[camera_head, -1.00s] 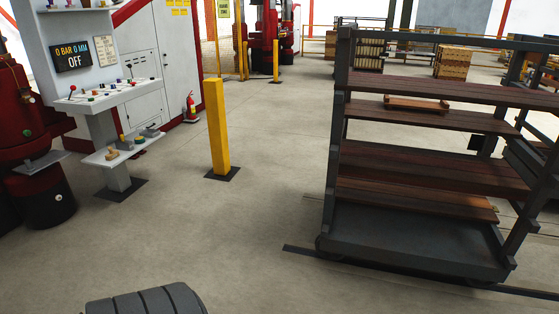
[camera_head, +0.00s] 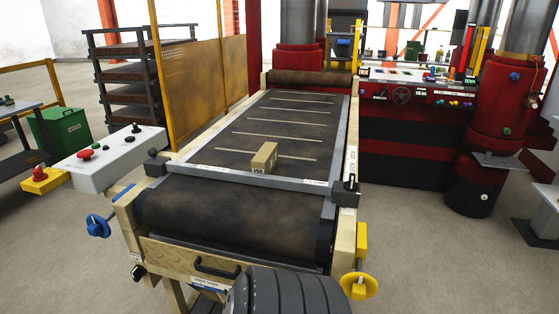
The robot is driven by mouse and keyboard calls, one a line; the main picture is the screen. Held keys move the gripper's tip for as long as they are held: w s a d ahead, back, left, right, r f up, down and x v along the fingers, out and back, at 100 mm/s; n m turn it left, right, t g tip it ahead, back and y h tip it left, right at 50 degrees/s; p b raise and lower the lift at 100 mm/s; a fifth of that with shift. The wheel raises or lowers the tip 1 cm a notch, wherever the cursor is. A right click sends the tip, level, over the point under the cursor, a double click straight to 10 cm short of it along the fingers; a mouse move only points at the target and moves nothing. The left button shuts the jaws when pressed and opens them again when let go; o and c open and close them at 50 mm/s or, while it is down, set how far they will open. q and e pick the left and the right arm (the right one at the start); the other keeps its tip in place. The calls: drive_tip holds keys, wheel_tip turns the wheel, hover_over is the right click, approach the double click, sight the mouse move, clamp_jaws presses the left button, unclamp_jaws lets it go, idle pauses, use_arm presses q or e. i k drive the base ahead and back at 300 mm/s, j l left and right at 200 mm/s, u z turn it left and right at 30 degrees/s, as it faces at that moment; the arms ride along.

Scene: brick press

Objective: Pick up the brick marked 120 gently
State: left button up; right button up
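I see no other brick on the belt. Neither of my grippers is in view.
The conveyor has a grey frame (camera_head: 250,178) and a front roller (camera_head: 235,215). A control box (camera_head: 108,158) with a red button is at its left, a yellow handwheel (camera_head: 358,286) at its front right. A yellow-framed screen (camera_head: 203,85) borders its left. A red press machine (camera_head: 415,150) stands right.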

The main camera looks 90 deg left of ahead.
sight(267, 159)
drive_tip(key=u, duration=2.85)
